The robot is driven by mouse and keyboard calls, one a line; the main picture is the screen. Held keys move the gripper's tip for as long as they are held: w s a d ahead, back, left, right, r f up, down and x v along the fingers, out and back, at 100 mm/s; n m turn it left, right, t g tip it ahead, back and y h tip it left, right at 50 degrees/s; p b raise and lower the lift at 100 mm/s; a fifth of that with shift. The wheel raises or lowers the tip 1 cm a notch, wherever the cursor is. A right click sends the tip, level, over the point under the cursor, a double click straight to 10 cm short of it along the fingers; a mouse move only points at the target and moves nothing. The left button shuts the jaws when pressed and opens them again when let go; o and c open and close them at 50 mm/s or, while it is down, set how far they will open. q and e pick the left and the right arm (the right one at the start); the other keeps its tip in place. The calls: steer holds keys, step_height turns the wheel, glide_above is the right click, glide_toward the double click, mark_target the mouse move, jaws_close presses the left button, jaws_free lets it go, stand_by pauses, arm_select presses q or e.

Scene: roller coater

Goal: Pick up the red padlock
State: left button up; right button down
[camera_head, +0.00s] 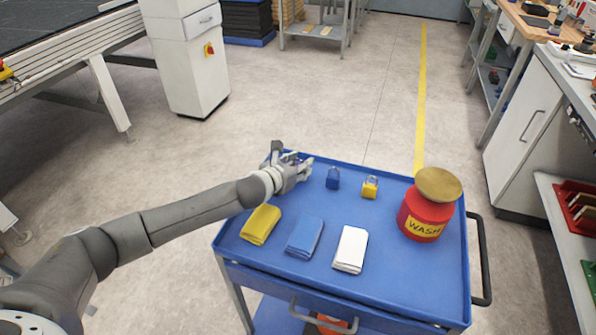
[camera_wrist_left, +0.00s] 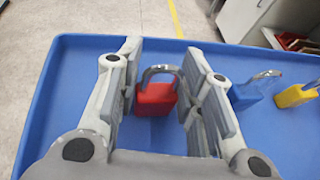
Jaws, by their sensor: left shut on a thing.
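The red padlock (camera_wrist_left: 155,98) sits between the two fingers of my left gripper (camera_wrist_left: 160,95) in the left wrist view, with its grey shackle upward. My left gripper is shut on it. In the head view my left gripper (camera_head: 302,167) is at the far left part of the blue cart top (camera_head: 385,250), and its fingers hide the red padlock there. I cannot tell whether the padlock touches the cart top. My right gripper is not in view.
Yellow (camera_head: 260,225), blue (camera_head: 305,236) and white (camera_head: 350,250) folded cloths lie nearer. A red WASH can (camera_head: 425,220) stands at the right.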

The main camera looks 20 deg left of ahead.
arm_select(q)
steer(key=shift+r, duration=0.1)
steer(key=shift+r, duration=0.25)
step_height(320, 180, up, 2)
steer(key=shift+w+r, duration=0.1)
steer(key=shift+r, duration=0.05)
steer(key=s+a+r, duration=0.6)
steer(key=s+r, duration=0.4)
steer(key=s, duration=0.2)
steer(key=shift+s+a+r+p, duration=0.15)
steer(key=shift+s+a+p, duration=0.1)
steer(key=shift+p, duration=0.15)
steer(key=shift+r+p, duration=3.9)
steer(key=shift+p, duration=0.75)
